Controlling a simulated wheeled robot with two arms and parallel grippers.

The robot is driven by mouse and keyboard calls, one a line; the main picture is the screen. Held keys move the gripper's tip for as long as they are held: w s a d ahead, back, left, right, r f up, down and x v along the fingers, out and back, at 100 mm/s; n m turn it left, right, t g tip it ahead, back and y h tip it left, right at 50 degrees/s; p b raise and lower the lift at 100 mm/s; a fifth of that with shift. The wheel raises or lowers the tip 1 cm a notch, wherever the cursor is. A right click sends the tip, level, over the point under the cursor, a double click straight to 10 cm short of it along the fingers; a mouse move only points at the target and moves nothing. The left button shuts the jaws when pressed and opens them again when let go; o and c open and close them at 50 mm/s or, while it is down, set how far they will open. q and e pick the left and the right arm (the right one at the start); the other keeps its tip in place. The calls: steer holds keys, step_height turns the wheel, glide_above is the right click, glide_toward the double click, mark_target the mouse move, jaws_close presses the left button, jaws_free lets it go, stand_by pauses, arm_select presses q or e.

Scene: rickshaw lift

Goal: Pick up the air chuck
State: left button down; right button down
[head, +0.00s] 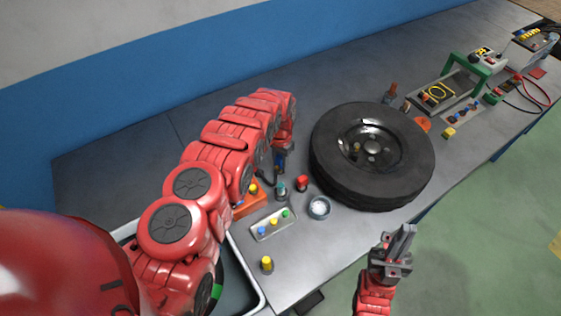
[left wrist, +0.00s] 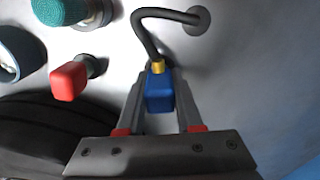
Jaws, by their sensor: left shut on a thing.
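The air chuck (left wrist: 159,92) is a blue block with a brass collar and a curved black hose. In the left wrist view it sits between the fingers of my left gripper (left wrist: 160,100), which is shut on it. The hose bends over to a round dark fitting (left wrist: 197,20) on the grey surface. In the head view my left gripper (head: 282,160) points down at the bench behind the small knobs, and the chuck is mostly hidden there. My right gripper (head: 394,248) is over the bench's front edge, with nothing visible in it; its finger gap is unclear.
A black tyre on a rim (head: 372,152) lies right of my left gripper. A red knob (head: 302,183), a teal knob (head: 281,188), a round gauge (head: 319,207) and a button panel (head: 272,224) are close by. Bare bench lies behind the tyre. A green-handled tool (head: 468,72) stands far right.

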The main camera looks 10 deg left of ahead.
mark_target(281, 156)
arm_select(q)
steer(key=shift+r, duration=0.15)
steer(key=shift+w+r+b, duration=0.1)
steer(key=shift+r+b, duration=0.25)
steer(key=shift+r, duration=0.5)
step_height(281, 156, up, 5)
steer(key=b, duration=0.2)
steer(key=shift+r+b, duration=0.2)
steer(key=shift+b, duration=0.2)
steer(key=shift+r+p, duration=0.6)
steer(key=shift+r, duration=0.75)
